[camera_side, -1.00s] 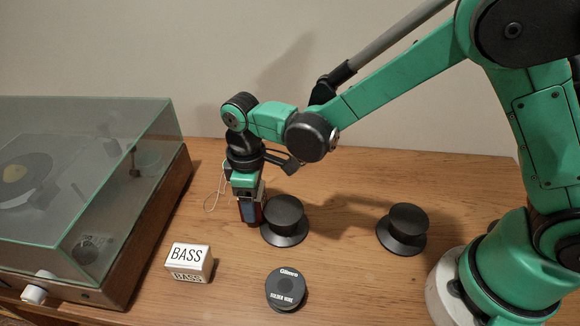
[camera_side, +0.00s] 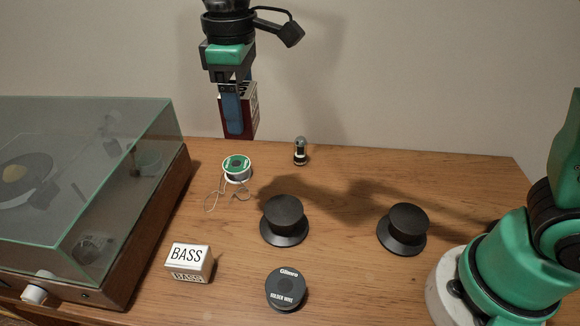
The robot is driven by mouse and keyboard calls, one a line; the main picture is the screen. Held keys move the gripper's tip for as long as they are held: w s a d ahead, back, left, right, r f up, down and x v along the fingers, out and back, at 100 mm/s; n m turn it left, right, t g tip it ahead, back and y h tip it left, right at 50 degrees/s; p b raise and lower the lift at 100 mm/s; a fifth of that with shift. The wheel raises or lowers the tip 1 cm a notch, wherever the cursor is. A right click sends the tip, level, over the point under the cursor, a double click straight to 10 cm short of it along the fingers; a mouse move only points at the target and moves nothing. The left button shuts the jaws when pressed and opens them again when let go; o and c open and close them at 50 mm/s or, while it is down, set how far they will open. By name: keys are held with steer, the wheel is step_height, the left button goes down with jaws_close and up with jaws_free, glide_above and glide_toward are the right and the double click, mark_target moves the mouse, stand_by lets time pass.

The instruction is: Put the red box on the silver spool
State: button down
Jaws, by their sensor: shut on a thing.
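My gripper (camera_side: 232,125) is shut on the red box (camera_side: 250,112), which it holds upright in the air. The box is dark red with a pale printed part near its top; the blue finger hides some of it. In the picture the box appears just above the silver spool (camera_side: 238,172), apart from it. The spool stands on the table toward the back left, with a green and white top and a loose strand of wire trailing to its left and front.
A turntable with a clear lid (camera_side: 90,170) fills the left. A white BASS box (camera_side: 189,262), a black solder wire tin (camera_side: 286,289) and two black knob-shaped pieces (camera_side: 285,218) (camera_side: 403,228) stand on the wooden table (camera_side: 340,250). A small dark bottle-like thing (camera_side: 300,151) stands at the back.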

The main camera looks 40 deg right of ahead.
steer(key=shift+w+r, duration=0.1)
steer(key=shift+r, duration=0.65)
steer(key=w+d+f, duration=0.3)
steer(key=w+f, duration=0.5)
steer(key=w, duration=0.1)
steer(key=f, duration=0.8)
steer(key=shift+w+a+f, duration=0.1)
steer(key=shift+w+a, duration=0.05)
steer(key=shift+w, duration=0.25)
steer(key=shift+f, duration=0.15)
steer(key=shift+c, duration=0.5)
jaws_free()
